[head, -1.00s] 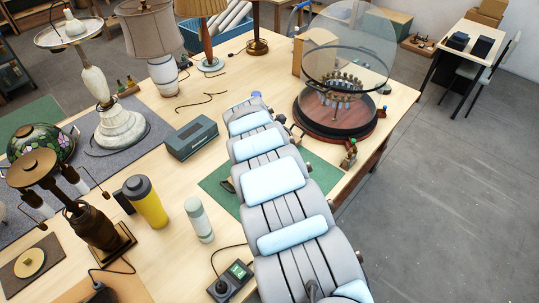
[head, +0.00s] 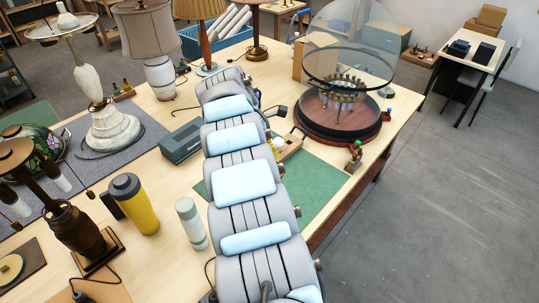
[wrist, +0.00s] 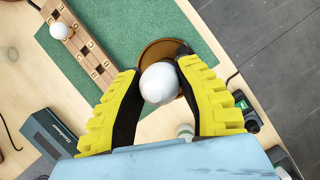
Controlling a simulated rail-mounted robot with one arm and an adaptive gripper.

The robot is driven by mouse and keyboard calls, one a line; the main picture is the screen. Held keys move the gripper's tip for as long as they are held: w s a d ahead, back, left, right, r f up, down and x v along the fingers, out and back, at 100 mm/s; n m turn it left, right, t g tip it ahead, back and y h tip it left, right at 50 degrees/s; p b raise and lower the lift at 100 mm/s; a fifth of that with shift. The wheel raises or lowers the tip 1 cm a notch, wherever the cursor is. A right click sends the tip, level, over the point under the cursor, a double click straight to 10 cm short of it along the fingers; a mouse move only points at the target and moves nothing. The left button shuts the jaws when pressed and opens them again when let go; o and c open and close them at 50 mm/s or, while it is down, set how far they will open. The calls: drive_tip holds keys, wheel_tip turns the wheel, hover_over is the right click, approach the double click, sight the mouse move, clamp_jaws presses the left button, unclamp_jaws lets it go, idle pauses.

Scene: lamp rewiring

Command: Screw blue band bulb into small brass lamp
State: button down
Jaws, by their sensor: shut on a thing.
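In the wrist view my gripper (wrist: 158,88) has its yellow-backed black fingers shut on a white round bulb (wrist: 159,83). No blue band shows on the side facing the camera. Beyond the bulb is a round brass-coloured piece (wrist: 152,50) at the green mat's edge. It looks like part of the small brass lamp, but the bulb and fingers cover much of it. I cannot tell whether the bulb touches it. In the head view my arm hides the gripper, the held bulb and this brass piece.
A wooden rack (wrist: 82,45) with another white bulb (wrist: 60,30) lies on the green mat (wrist: 125,25). A grey-green box (head: 181,140), a yellow tumbler (head: 137,203) and a pale bottle (head: 191,222) stand left of my arm. A glass-domed stand (head: 340,120) is at right.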

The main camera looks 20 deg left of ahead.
drive_tip(key=shift+m, duration=0.5)
drive_tip(key=shift+c, duration=1.4)
unclamp_jaws()
drive_tip(key=shift+r, duration=0.1)
